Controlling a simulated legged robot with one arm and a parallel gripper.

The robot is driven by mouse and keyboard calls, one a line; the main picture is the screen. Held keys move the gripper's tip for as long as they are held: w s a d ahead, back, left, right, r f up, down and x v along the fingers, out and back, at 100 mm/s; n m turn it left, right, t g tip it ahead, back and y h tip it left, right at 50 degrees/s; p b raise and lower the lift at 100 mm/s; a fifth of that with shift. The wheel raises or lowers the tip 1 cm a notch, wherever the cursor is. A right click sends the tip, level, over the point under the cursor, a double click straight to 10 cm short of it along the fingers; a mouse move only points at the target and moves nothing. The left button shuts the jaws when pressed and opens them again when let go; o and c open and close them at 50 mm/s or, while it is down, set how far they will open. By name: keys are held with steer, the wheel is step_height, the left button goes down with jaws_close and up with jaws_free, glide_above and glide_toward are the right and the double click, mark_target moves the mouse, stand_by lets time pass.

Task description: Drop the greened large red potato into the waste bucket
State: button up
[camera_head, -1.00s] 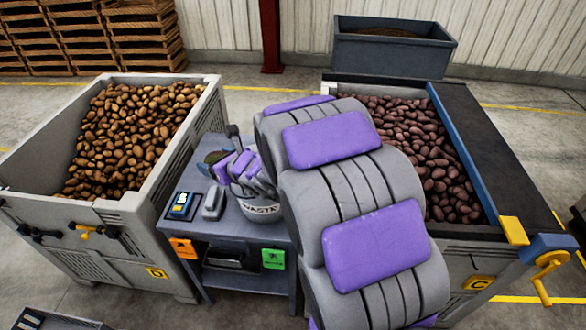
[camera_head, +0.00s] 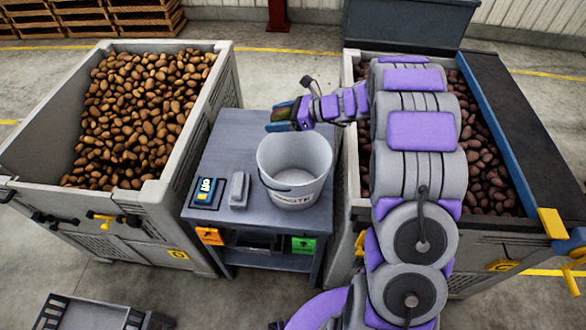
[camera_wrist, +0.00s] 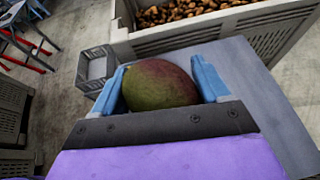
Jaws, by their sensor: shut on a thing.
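My gripper (camera_wrist: 162,88) is shut on a large red potato (camera_wrist: 158,84) with a greenish patch, held between its two blue fingers in the wrist view. In the head view, my gripper (camera_head: 284,116) is beyond the back-left rim of the waste bucket (camera_head: 318,194).
The table (camera_head: 240,135) also holds a blue scale-like device (camera_head: 207,193) and a grey block (camera_head: 239,190). A crate of brown potatoes (camera_head: 222,75) stands left, a crate of dark red potatoes (camera_head: 345,75) right. A low tray (camera_head: 85,315) lies on the floor at front left.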

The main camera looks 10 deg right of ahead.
steer(key=s+d+f+g, duration=0.1)
steer(key=s+f+n, duration=0.1)
steer(key=s+d+f+n+g+y, duration=0.1)
steer(key=f, duration=0.1)
steer(key=shift+s+d+g, duration=0.15)
steer(key=shift+d+g, duration=0.15)
step_height(320, 180, down, 6)
steer(key=b, duration=0.4)
steer(key=shift+a, duration=0.15)
steer(key=o, duration=1.1)
steer(key=p+v, duration=0.3)
steer(key=v, duration=1.4)
steer(key=shift+d, duration=0.25)
